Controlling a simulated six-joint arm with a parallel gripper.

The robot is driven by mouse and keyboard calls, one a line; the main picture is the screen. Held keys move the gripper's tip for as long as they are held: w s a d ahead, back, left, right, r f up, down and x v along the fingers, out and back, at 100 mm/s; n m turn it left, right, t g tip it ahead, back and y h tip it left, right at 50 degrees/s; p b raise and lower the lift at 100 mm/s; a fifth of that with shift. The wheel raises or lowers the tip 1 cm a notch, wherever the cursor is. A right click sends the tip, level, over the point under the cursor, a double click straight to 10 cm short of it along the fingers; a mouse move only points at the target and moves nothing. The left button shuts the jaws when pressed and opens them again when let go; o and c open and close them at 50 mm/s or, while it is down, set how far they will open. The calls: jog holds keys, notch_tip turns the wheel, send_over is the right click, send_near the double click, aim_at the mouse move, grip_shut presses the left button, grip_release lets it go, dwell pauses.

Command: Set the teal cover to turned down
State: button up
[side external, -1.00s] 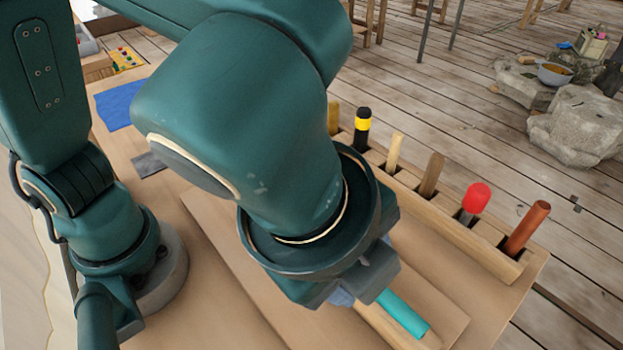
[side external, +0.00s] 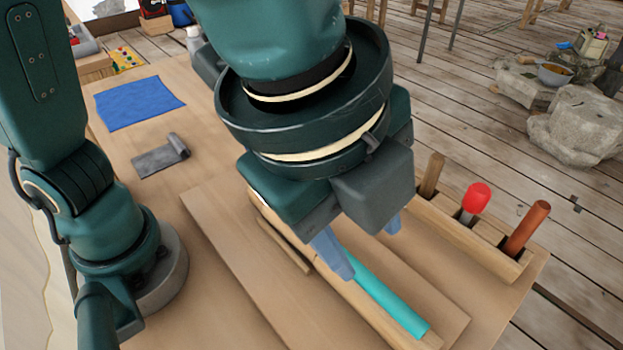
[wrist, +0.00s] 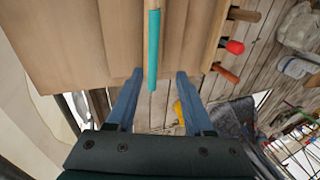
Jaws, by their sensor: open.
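The teal cover (side external: 390,302) is a long, slim teal piece lying along a narrow wooden bar on the board, in the lower middle of the side view. Its far end is hidden behind my gripper. In the wrist view the teal cover (wrist: 153,52) runs lengthwise, with pale wood beyond its far end. My gripper (side external: 368,252) is open, its blue fingers pointing down near the cover's far part. In the wrist view my gripper (wrist: 160,72) has its fingertips apart, one on each side of the cover in the picture. I cannot tell the height gap, and no grip shows.
A wooden rack (side external: 450,225) of tools stands along the right, with a red-topped tool (side external: 475,198) and a brown handle (side external: 526,228).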

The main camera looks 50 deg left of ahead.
aim_at(373, 282)
jog(key=f+h, duration=0.1)
jog(key=f+g+h, duration=0.1)
jog(key=f, duration=0.1)
jog(key=w+f+h, duration=0.1)
jog(key=shift+a+f+g+h, duration=0.3)
jog(key=shift+f+h, duration=0.05)
jog(key=shift+h, duration=0.05)
jog(key=shift+x, duration=2.45)
grip_shut()
